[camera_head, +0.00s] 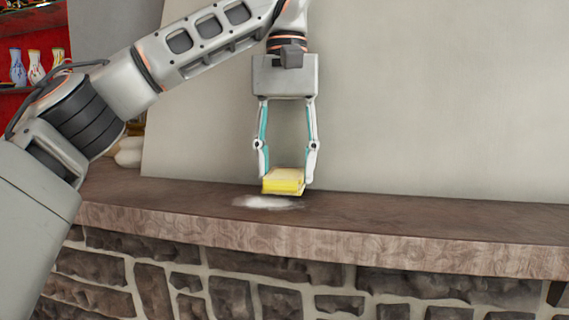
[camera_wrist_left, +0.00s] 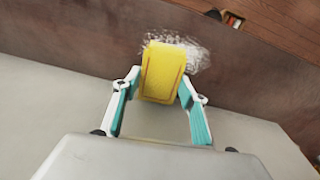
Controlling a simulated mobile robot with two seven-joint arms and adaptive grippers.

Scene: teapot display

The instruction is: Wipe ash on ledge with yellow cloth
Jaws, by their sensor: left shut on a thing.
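The yellow cloth (camera_head: 284,184) is a folded block in the head view, held between the fingertips of my left gripper (camera_head: 284,172). The gripper is shut on it and points down over the ledge (camera_head: 420,215). The white-grey ash (camera_head: 264,202) lies on the ledge just below and in front of the cloth. Whether the cloth touches the ledge cannot be told. In the left wrist view the cloth (camera_wrist_left: 160,72) sits between the fingers (camera_wrist_left: 160,92), with the ash (camera_wrist_left: 190,50) partly hidden behind it. My right gripper is not in view.
A pale wall panel (camera_head: 450,100) rises behind the ledge. Dark stonework (camera_head: 230,298) lies below its front edge. At the far left, small vases (camera_head: 36,66) stand on a red shelf. The ledge to the right of the ash is clear.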

